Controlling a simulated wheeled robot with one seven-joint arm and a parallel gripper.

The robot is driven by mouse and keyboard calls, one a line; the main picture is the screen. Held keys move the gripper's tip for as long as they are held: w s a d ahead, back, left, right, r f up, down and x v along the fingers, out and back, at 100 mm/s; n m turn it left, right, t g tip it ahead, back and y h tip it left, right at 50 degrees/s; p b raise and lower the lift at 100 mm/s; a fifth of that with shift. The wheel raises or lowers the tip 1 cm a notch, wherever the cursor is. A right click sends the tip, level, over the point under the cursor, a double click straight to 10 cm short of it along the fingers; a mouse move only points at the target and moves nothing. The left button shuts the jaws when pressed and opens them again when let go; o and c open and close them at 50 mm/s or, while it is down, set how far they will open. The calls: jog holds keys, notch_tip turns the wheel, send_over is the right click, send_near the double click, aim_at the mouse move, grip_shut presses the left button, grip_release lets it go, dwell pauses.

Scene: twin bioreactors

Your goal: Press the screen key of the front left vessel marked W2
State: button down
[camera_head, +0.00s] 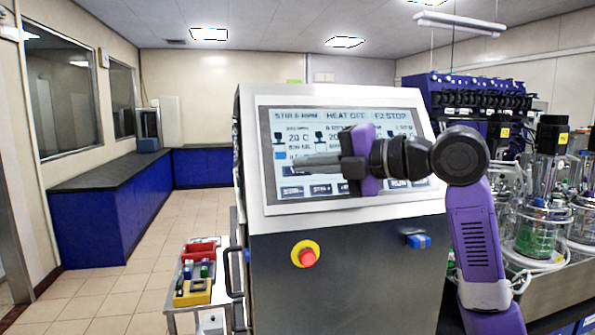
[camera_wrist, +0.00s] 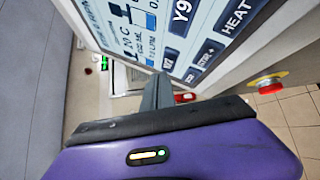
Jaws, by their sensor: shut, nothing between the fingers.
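The control screen (camera_head: 385,130) is a tilted touch panel on a steel cabinet. It shows "HEAT OFF", a 20 C reading at its left, and a bottom row of dark keys. The leftmost bottom key (camera_head: 291,191) lies just below my gripper's fingertips in the picture; its label is unreadable there. In the wrist view, the screen (camera_wrist: 150,22) shows a small end key (camera_wrist: 168,63) whose marking I cannot read surely, beside a STIR+ key (camera_wrist: 199,62). My purple gripper (camera_head: 298,176) is shut and empty, fingers pointing left before the screen. Contact is unclear.
A red emergency button (camera_head: 308,255) and a blue switch (camera_head: 418,241) sit below the screen. Glass vessels (camera_head: 537,232) stand on a bench at right. A small trolley (camera_head: 186,311) with a red tray stands at left. The tiled floor beyond is clear.

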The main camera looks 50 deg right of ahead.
dwell(0.8)
jog(key=shift+w+d+f+b, duration=0.2)
jog(key=shift+w+b, duration=0.1)
jog(key=shift+b, duration=0.1)
jog(key=shift+w+d+f+b, duration=0.15)
jog(key=shift+w+f+b, duration=0.05)
jog(key=shift+w+b, duration=0.1)
dwell(0.6)
dwell(0.3)
jog(key=shift+s+a+r, duration=0.35)
jog(key=shift+s+r, duration=0.05)
jog(key=shift+s, duration=0.2)
jog(key=shift+s+a+r+p, duration=0.3)
jog(key=shift+s+a+r, duration=0.35)
jog(key=shift+s, duration=0.25)
jog(key=shift+s+a+r+p, duration=0.3)
jog(key=shift+s+a+r, duration=0.35)
jog(key=shift+s, duration=0.25)
